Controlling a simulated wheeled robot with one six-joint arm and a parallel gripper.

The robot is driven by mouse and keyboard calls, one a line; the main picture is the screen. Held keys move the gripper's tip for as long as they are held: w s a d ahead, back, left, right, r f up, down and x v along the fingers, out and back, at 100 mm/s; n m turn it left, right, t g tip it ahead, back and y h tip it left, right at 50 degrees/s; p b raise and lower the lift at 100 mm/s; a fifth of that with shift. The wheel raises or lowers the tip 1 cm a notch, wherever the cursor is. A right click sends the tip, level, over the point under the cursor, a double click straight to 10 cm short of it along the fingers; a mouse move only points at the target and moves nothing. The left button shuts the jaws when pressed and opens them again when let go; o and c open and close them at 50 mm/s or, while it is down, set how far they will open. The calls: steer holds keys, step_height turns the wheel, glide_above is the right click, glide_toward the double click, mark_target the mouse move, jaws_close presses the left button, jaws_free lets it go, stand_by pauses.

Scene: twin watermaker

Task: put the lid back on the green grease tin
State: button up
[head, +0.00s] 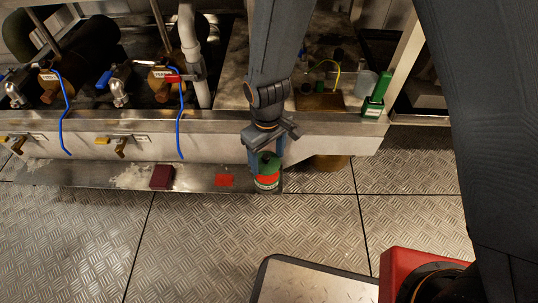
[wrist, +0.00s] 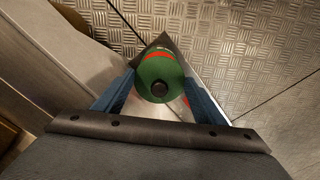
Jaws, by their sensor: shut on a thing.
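My gripper (head: 267,157) points down at the right end of the metal ledge and is shut on the green lid (wrist: 152,74). The lid is round with a black knob in its middle, and the blue fingers lie on either side of it in the wrist view. The green grease tin (head: 267,182), with a red band and a pale label, stands upright on the ledge directly below the lid. Its red band (wrist: 159,55) shows just past the lid in the wrist view. The lid hides the tin's mouth, and I cannot tell whether lid and rim touch.
A flat red patch (head: 223,180) and a dark red block (head: 162,177) are on the ledge (head: 120,176) to the left. Blue hoses (head: 66,110) and valves hang behind it. A green bottle-like thing (head: 375,97) stands at the back right.

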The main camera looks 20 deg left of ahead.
mark_target(268, 164)
steer(key=shift+f+b, duration=1.4)
steer(key=shift+f, duration=1.05)
steer(key=shift+d+p, duration=0.1)
steer(key=shift+p, duration=0.75)
steer(key=shift+f+p, duration=0.15)
steer(key=shift+p, duration=0.65)
stand_by(1.0)
stand_by(0.3)
steer(key=o, duration=1.5)
steer(key=shift+c, duration=0.2)
steer(key=shift+w+r+p, duration=0.15)
steer(key=shift+r+p, duration=3.3)
steer(key=shift+r, duration=0.15)
